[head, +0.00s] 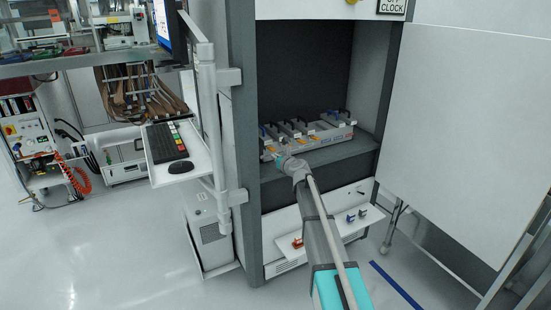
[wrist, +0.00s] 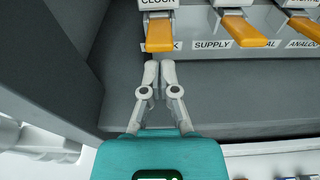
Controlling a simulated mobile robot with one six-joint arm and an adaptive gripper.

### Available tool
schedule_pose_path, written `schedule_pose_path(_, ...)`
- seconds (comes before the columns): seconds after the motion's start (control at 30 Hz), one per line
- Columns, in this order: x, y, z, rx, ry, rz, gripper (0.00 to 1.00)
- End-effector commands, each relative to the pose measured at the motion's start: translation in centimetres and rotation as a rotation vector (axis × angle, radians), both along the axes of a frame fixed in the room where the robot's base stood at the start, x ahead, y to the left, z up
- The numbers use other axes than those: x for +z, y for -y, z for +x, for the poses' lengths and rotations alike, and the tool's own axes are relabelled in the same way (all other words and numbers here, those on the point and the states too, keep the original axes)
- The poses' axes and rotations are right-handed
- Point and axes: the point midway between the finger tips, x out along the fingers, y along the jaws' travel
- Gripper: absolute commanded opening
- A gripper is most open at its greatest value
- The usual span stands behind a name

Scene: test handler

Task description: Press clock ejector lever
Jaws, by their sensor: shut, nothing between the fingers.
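The clock ejector lever (wrist: 160,36) is an orange tab at the top of the wrist view, below a label reading CLOCK and partly covering a second label. My gripper (wrist: 159,66) is shut and empty, its fingertips just short of the lever's lower end, with a small apparent gap. I cannot tell whether they touch. In the head view my gripper is hard to make out at the end of my arm, by the left end of the light grey module rack (head: 310,145) inside the cabinet.
Two more orange levers, SUPPLY (wrist: 243,32) and one labelled ANALOG (wrist: 305,27), sit to the right. The dark cabinet wall is on the left. A grey shelf (wrist: 225,87) lies in front of the rack. The cabinet door (head: 465,130) stands open at right.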

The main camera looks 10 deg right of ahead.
Motion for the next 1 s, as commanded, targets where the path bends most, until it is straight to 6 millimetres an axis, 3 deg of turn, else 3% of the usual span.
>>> schedule_pose_path(0.1,-1.3,0.0,-0.1,0.0,0.0,0.0,0.0)
schedule_pose_path(0.5,-3.1,0.1,-0.5,0.001,0.0,0.0,0.0)
schedule_pose_path(1.0,0.8,1.9,-6.2,0.0,0.0,-0.001,0.0)
